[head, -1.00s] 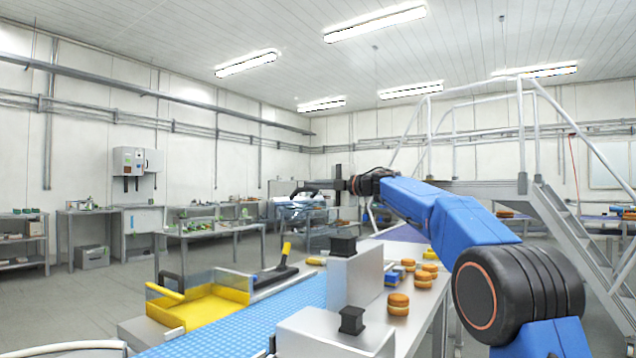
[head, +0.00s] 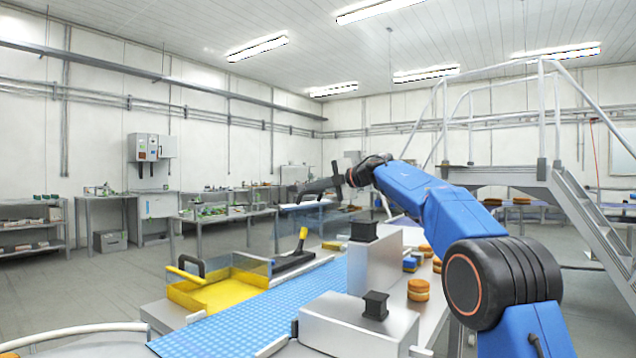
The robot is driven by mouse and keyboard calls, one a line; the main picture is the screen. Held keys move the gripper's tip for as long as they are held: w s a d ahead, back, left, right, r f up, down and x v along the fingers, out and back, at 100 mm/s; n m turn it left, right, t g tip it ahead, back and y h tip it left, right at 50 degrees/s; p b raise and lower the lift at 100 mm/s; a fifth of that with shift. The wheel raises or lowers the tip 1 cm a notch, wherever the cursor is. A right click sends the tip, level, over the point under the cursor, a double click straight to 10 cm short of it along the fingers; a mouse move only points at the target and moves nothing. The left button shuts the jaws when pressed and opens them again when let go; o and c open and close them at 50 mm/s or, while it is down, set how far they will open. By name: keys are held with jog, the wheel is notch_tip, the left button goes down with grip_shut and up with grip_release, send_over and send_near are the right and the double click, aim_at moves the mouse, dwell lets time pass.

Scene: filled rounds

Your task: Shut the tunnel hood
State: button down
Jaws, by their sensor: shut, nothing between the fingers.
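My gripper (head: 324,185) is shut and empty, held out over the far end of the blue belt, with its dark fingers pointing left. A pale, see-through bluish shape (head: 312,214) shows just below and behind it. This may be the tunnel hood, but its outline is faint and I cannot tell its angle or whether my fingers touch it. Nearer, clear panels (head: 250,266) stand around a yellow tray (head: 212,294) left of the belt. A black handle (head: 190,266) shows at the tray's left end.
The blue belt (head: 250,318) runs away from me. Metal housings with black knobs (head: 375,305) stand on its right. Filled rounds (head: 418,289) lie beyond them. Metal stairs (head: 590,215) stand at the right.

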aim_at(309, 204)
jog(key=a+f, duration=0.1)
jog(key=f, duration=0.1)
jog(key=w+a+f, duration=0.1)
jog(key=f, duration=0.1)
jog(key=w+a+f, duration=0.1)
jog(key=f, duration=0.1)
jog(key=shift+w+f, duration=0.1)
jog(key=shift+f, duration=0.2)
jog(key=shift+w+a+f, duration=0.1)
jog(key=shift+a+f, duration=0.05)
jog(key=shift+f, duration=0.3)
jog(key=shift+w+a+f, duration=0.1)
jog(key=shift+f, duration=0.3)
